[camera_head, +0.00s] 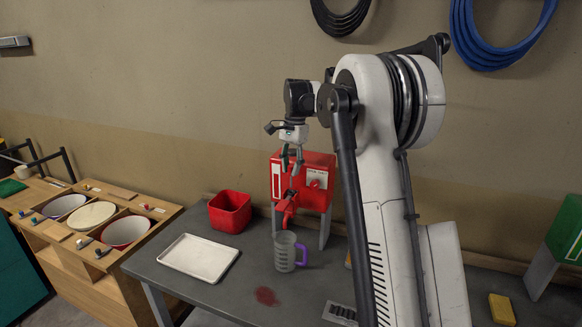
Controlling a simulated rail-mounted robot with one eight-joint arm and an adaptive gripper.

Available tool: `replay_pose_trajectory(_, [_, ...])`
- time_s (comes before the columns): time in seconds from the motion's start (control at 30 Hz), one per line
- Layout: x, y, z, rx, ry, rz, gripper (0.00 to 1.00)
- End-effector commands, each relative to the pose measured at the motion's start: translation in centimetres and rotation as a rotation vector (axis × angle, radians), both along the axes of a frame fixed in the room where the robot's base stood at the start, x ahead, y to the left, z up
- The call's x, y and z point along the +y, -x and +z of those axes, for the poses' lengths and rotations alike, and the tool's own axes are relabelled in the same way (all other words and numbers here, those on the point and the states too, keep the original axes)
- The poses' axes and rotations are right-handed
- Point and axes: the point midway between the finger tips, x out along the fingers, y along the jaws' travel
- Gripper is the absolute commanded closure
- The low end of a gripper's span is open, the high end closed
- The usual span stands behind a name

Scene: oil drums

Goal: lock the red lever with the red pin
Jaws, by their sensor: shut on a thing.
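A red box (318,178) with a pale label plate stands on grey legs at the back of the grey table. The red lever and spout (287,211) stick out at its lower front left. My gripper (291,168) hangs in front of the box's upper left, fingers pointing down, above the lever. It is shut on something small. What lies between the fingertips is too small to make out against the red box. I cannot pick out the red pin. A clear measuring jug (285,252) with a purple handle stands on the table below the spout.
A red bin (230,211) and a white tray (198,258) are on the table's left part. A dark red stain (267,296) lies near the front. A wooden bench with round drums (93,215) stands at left. A yellow sponge-like block (502,309) lies at right.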

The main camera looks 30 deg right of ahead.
Motion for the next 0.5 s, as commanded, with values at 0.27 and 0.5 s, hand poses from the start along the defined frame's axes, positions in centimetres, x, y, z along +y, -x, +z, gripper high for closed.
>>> replay_pose_trajectory(0.27, [0.0, 0.0, -0.95, 0.0, 0.0, 0.0, 1.0])
replay_pose_trajectory(0.5, [0.0, 0.0, -0.9, 0.0, 0.0, 0.0, 1.0])
